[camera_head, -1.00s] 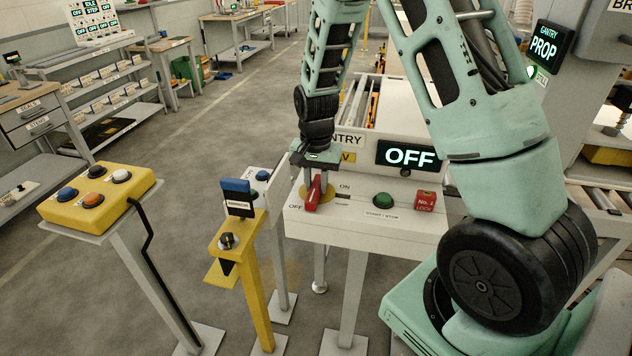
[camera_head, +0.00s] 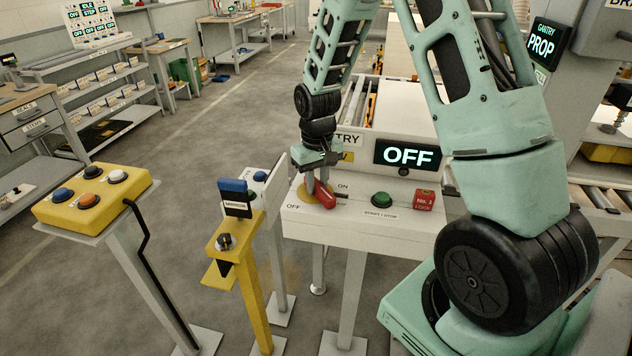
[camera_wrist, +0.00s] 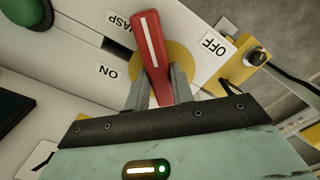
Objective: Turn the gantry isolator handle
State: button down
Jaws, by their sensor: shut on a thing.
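The isolator handle (camera_head: 324,194) is a red lever with a white stripe, on a yellow round plate on the white gantry panel (camera_head: 360,224). In the wrist view the handle (camera_wrist: 151,50) lies between my gripper's two grey fingers and tilts slightly. My gripper (camera_head: 316,178) is shut on it from above; in the wrist view the fingers (camera_wrist: 158,92) flank its lower part. The OFF label (camera_wrist: 214,44) and ON label (camera_wrist: 107,72) lie either side of the handle. The gantry display (camera_head: 408,155) reads OFF.
A green start/stop button (camera_head: 382,199) and a red lock tag (camera_head: 424,200) are right of the handle. A yellow post with a key switch (camera_head: 226,242) and a yellow button box (camera_head: 92,200) stand to the left. Open floor lies beyond them.

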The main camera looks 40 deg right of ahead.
aim_at(319, 182)
jog(key=n, duration=0.3)
jog(key=n+p, duration=0.1)
jog(key=n, duration=0.1)
jog(key=shift+w+d+r, duration=0.1)
jog(key=shift+d+r, duration=0.05)
jog(key=shift+d, duration=0.15)
jog(key=shift+d+n+p, duration=0.1)
jog(key=shift+n+p, duration=0.45)
jog(key=shift+n, duration=1.45)
jog(key=shift+w, duration=0.1)
jog(key=c, duration=1.2)
grip_release()
notch_tip(319, 182, up, 17)
jog(key=b, duration=0.2)
jog(key=shift+r, duration=0.1)
